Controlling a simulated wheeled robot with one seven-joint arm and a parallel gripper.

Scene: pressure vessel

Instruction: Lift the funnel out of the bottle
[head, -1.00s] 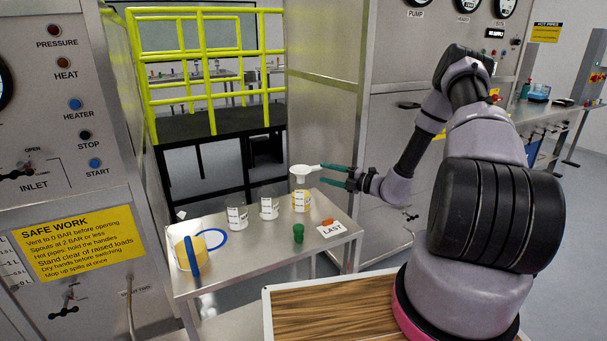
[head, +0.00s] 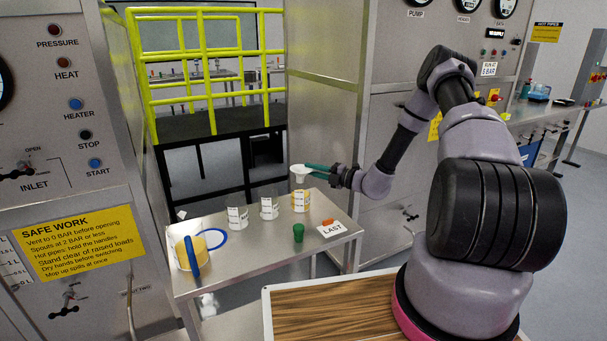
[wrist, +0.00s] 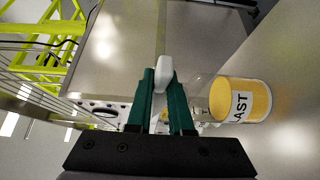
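The white funnel (head: 299,171) stands above the yellow-filled bottle (head: 301,203) at the right end of the row on the steel table. Its bowl is above the bottle's mouth; whether its spout is still inside the neck is too small to tell. My gripper (head: 316,168) comes from the right at bowl height. Its green fingers are closed on the funnel's white handle (wrist: 163,70), seen between the fingertips in the wrist view. A yellow-filled vessel with a label ending "AST" (wrist: 250,100) shows to the right of the fingers there.
Two more labelled bottles (head: 269,208) (head: 237,217) stand left of it. A green stopper (head: 298,232), an orange piece (head: 327,222) and a "LAST" card (head: 331,230) lie in front.

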